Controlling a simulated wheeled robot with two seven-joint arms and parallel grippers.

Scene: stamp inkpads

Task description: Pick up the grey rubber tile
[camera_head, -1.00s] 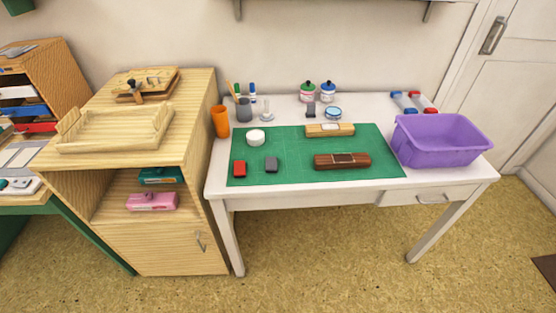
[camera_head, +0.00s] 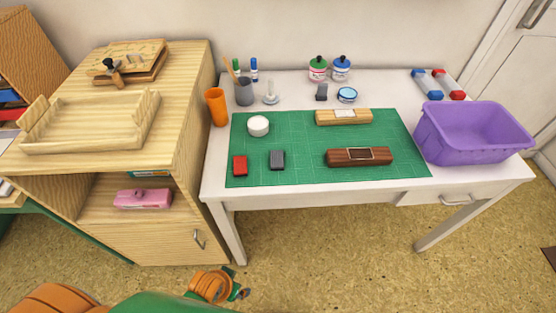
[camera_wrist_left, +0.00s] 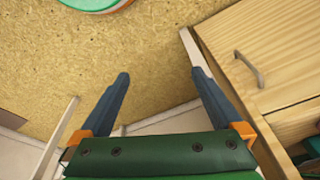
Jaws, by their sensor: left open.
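The grey rubber tile (camera_head: 277,160) appears as a small dark grey block lying on the green cutting mat (camera_head: 300,177), near its front left. A similar red block (camera_head: 239,166) lies just to its left. In the left wrist view my left gripper (camera_wrist_left: 160,73) has its two dark fingers wide apart with nothing between them. It is over the floor beside the wooden cabinet, away from the tile. In the head view orange and green parts of my arm show at the bottom edge. My right gripper is not in view.
On the mat are a white round tub (camera_head: 258,126), a light wooden block (camera_head: 343,117) and a dark brown one (camera_head: 359,157). A purple bin (camera_head: 474,135) stands at the right. An orange cup (camera_head: 216,107) stands left of the mat. The wooden cabinet (camera_head: 150,200) adjoins the table.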

